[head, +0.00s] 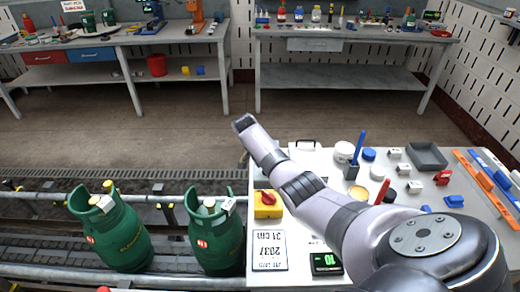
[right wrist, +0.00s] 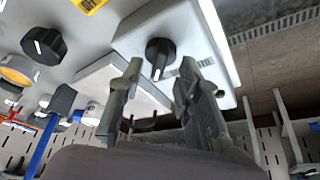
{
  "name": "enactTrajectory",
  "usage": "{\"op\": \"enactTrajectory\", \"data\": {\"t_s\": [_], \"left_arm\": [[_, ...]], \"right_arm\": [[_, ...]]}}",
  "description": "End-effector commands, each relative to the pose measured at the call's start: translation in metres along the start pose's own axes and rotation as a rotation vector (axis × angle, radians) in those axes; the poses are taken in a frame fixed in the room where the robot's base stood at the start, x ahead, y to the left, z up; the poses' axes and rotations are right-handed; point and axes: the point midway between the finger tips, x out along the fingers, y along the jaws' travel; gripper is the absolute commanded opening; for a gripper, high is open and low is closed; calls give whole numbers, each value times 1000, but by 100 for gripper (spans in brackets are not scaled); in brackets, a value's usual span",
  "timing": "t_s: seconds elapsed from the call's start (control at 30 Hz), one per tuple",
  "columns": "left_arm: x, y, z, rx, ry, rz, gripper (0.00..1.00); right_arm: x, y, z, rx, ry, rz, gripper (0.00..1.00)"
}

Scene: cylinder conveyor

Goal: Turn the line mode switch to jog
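A black rotary knob (right wrist: 158,55) with a white pointer mark sits on a pale box in the right wrist view. Its labels are unreadable, so I cannot tell which mode it points to. My right gripper (right wrist: 160,82) is open, with one finger on each side of the knob in the picture. I cannot tell whether either finger touches it. In the head view my right arm crosses the white table (head: 268,281), and I cannot make out its fingers or the knob. My left gripper is not in view.
A second black knob (right wrist: 43,45) shows in the right wrist view. Green cylinders (head: 122,235) stand on the conveyor at left.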

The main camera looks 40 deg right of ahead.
Motion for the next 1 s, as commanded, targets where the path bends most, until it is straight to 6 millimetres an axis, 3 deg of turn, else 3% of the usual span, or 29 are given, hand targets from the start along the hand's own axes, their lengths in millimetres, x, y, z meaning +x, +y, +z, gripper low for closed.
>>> {"op": "enactTrajectory", "data": {"t_s": [0.3, 0.5, 1.0], "left_arm": [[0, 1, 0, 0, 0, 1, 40], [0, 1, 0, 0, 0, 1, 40], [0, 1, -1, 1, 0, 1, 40]], "right_arm": [[-66, -1, 0, 0, 0, -4, 32], [-92, 0, 0, 1, 0, -2, 32], [-98, 0, 0, 1, 0, 0, 32]]}}
